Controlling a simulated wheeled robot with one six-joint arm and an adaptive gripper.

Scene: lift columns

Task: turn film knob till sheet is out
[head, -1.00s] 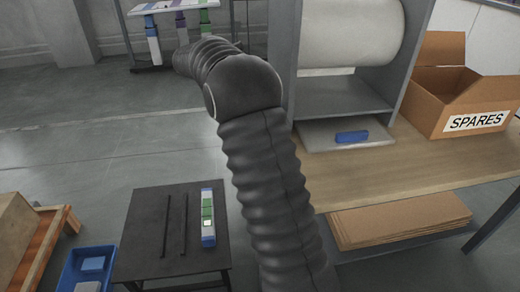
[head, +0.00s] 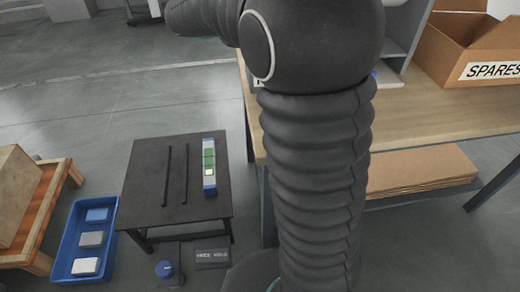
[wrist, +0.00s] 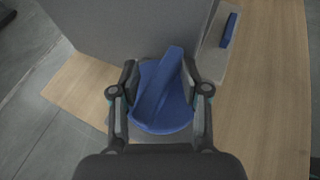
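In the wrist view a blue round knob (wrist: 178,118) with a raised diagonal grip bar sits between the two fingers of my gripper (wrist: 160,72). The fingers stand wide apart, one on each side of the knob's disc, close to its edge. I cannot tell whether they touch it. A grey panel (wrist: 115,30) stands beyond the knob. My gripper is out of sight in the head view, where my arm covers the roll stand. No film sheet can be made out in either current view.
A wooden bench (head: 440,118) holds an open SPARES carton (head: 470,55). A blue block (wrist: 229,30) lies beside the panel. A low black table (head: 150,185), a blue bin (head: 65,240) and a small floor unit with a blue dial (head: 165,269) stand left of my arm.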

